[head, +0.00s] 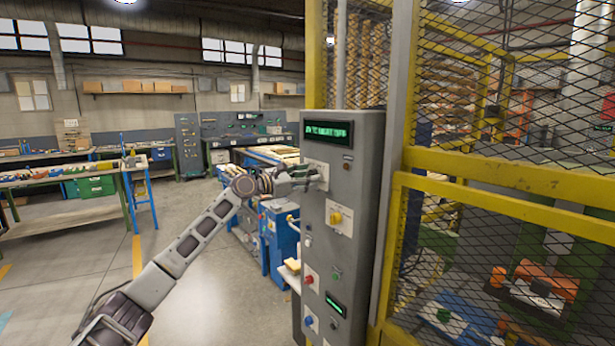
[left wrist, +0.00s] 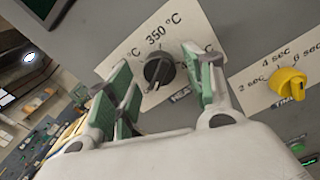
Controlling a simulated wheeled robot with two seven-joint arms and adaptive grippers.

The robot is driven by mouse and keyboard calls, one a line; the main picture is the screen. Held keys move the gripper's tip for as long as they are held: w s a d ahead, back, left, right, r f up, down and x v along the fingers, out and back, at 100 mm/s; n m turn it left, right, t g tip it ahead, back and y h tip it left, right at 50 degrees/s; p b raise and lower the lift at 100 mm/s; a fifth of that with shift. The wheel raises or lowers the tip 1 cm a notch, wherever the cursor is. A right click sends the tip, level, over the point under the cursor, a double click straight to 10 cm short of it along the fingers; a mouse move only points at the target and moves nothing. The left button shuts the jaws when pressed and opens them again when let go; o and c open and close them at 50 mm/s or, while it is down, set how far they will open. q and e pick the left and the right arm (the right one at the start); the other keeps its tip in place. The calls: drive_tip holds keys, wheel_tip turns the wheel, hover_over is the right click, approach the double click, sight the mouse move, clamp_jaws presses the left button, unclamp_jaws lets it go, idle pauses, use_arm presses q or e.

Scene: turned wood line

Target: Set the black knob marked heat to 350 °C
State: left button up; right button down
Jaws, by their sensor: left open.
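The black knob (left wrist: 159,72) sits on a white label plate on the grey control panel, in the left wrist view. "350 °C" is printed at the top of its plate, and part of "HEAT" shows below it. I cannot tell which mark the knob points at. My left gripper (left wrist: 165,88) is open, with its green-padded fingers on either side of the knob; I cannot tell whether they touch it. In the head view my left gripper (head: 300,177) is at the panel's upper plate and hides the knob. My right gripper is not in view.
The grey control cabinet (head: 345,160) has a green display (head: 328,132) on top. A yellow time knob (left wrist: 288,84), also in the head view (head: 336,217), is beside the heat plate. A red button (head: 309,279) sits lower. A yellow mesh fence (head: 490,180) stands right of the cabinet.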

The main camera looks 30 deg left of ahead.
use_arm(q)
drive_tip(key=shift+w+d, duration=0.1)
drive_tip(key=shift+w, duration=0.1)
drive_tip(key=c, duration=0.9)
drive_tip(key=shift+c, duration=0.6)
